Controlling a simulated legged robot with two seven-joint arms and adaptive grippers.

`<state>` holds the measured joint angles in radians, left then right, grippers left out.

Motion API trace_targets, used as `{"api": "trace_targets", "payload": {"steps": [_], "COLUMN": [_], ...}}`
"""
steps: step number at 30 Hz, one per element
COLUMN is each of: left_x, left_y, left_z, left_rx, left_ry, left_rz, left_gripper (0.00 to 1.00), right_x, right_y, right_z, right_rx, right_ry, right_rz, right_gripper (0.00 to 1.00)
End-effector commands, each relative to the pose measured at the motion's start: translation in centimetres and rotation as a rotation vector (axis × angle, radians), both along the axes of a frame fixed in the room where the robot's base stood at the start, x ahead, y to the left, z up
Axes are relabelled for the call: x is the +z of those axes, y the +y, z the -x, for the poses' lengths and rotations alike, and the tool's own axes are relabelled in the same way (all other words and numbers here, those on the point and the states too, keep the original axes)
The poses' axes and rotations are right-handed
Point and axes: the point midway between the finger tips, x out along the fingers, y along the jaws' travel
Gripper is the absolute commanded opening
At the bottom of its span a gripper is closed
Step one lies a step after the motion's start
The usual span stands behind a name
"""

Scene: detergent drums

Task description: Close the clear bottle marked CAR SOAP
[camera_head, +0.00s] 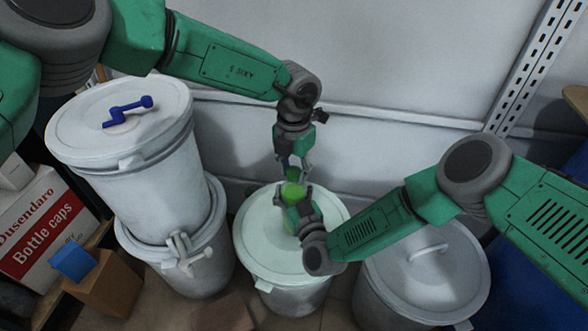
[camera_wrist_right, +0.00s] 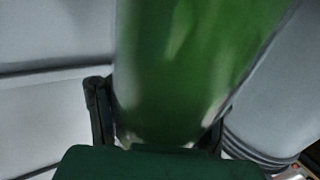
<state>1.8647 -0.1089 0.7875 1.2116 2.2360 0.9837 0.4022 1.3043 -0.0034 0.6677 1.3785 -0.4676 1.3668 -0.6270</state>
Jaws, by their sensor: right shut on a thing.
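A bottle with green contents (camera_head: 293,192) is above the pale green drum lid in the middle of the head view. My right gripper (camera_head: 295,200) is shut on its body, coming from the lower right. In the right wrist view the bottle (camera_wrist_right: 185,70) fills the middle between the dark fingers, large and blurred. No CAR SOAP lettering is readable. My left gripper (camera_head: 293,168) points down just above the bottle, at its top end. Its fingertips are small and overlap the bottle top, so I cannot tell if they hold a cap. The bottle's mouth is hidden.
The pale drum (camera_head: 255,245) stands below both grippers. Two stacked white drums, the upper with a blue crank on its lid (camera_head: 75,125), stand left. A grey-lidded drum (camera_head: 430,265) stands right. A bottle caps box (camera_head: 35,225) is far left. A white wall is behind.

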Motion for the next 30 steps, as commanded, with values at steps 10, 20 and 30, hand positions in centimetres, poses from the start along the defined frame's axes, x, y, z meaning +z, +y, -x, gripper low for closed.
{"api": "trace_targets", "payload": {"steps": [10,20,30], "left_x": [0.0,0.2,5.9], "left_y": [0.1,0.1,0.1], "left_z": [-0.1,-0.1,-0.2], "left_rx": [-0.005,-0.006,-0.005], "left_ry": [-0.001,-0.001,-0.003], "left_rz": [-0.002,-0.001,0.001], "left_gripper": [0.52,0.52,0.52], "right_x": [0.0,0.0,0.0], "right_y": [0.0,0.0,0.0], "right_z": [0.0,0.0,0.0], "right_rx": [-0.001,-0.001,-0.001], "right_ry": [0.0,0.0,0.0], "right_rz": [-0.001,0.0,0.0], "right_gripper": [0.0,0.0,0.0]}}
